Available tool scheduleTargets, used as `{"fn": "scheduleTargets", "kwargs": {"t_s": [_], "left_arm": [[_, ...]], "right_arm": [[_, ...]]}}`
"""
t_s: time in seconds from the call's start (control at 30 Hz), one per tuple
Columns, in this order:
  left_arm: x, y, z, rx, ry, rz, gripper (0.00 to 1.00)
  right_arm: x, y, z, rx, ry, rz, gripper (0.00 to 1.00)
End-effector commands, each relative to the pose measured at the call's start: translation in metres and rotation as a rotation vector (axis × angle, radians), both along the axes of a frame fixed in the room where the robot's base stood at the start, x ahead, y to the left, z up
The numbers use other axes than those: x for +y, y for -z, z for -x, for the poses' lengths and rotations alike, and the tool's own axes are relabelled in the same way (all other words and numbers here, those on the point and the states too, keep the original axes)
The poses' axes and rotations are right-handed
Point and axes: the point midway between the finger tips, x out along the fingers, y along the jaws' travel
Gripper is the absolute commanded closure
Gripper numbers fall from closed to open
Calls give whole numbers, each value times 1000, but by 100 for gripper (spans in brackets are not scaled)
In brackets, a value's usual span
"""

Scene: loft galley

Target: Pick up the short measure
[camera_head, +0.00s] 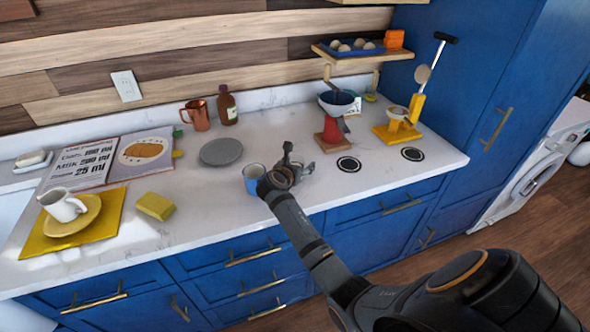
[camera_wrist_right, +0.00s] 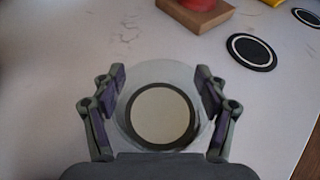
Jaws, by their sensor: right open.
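A clear, round glass vessel (camera_wrist_right: 160,72), which looks like the short measure, stands over a dark ring mark on the counter in the right wrist view. I look down into it, so its height is hard to tell. My right gripper (camera_wrist_right: 160,88) is open, with one finger on each side of the vessel. I cannot tell whether either finger touches it. In the head view my right gripper (camera_head: 295,165) is low over the counter and largely hides the vessel. My left gripper is not in view.
A blue mug (camera_head: 252,179) stands close to the left of my right gripper. A red-based stand with a dark bowl (camera_head: 337,103) is behind to the right. Two ring marks (camera_head: 348,164) lie clear on the right. A grey plate (camera_head: 221,151) lies left of centre.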

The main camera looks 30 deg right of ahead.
Motion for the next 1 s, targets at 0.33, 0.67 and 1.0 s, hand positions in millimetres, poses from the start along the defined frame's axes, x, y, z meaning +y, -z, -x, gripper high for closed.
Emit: {"fn": "scheduleTargets", "kwargs": {"t_s": [0.33,0.67,1.0], "left_arm": [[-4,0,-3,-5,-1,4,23],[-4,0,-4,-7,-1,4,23],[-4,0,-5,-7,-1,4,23]], "right_arm": [[0,0,0,0,0,0,62],[0,0,0,1,1,1,90],[0,0,0,0,1,0,95]]}}
